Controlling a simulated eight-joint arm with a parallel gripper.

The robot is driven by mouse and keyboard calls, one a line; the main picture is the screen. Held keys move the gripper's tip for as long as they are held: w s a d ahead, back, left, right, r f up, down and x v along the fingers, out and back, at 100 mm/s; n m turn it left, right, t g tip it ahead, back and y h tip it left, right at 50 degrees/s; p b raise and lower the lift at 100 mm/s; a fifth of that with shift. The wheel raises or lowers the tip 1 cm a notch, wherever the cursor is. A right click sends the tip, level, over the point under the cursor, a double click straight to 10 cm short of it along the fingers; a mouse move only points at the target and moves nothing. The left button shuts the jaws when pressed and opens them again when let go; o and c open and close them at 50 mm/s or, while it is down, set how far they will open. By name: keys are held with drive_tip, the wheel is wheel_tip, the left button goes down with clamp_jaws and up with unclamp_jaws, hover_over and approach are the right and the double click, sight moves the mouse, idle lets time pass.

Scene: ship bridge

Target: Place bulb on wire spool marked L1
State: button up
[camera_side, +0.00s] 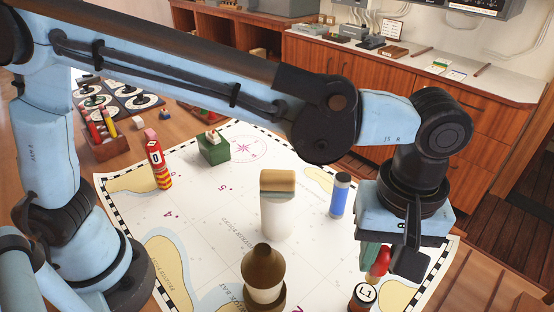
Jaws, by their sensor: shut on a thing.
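My gripper (386,262) points down at the right side of the chart. It is shut on the bulb (379,264), whose red surface shows beside the dark finger. A green part (367,256) shows just left of the red; I cannot tell whether it belongs to the bulb. The wire spool marked L1 (364,296) stands upright just below and slightly left of the bulb, with a white label on top and a reddish side. I cannot tell whether the bulb touches the spool. The finger hides part of the bulb.
A blue cylinder (340,195), a white cylinder with a tan top (277,215) and a brown-topped piece (263,275) stand on the chart (210,210). A wooden cabinet (420,100) stands behind.

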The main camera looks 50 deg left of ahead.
sight(375, 272)
drive_tip(key=shift+f, duration=2.05)
drive_tip(key=shift+f, duration=0.15)
drive_tip(key=o, duration=1)
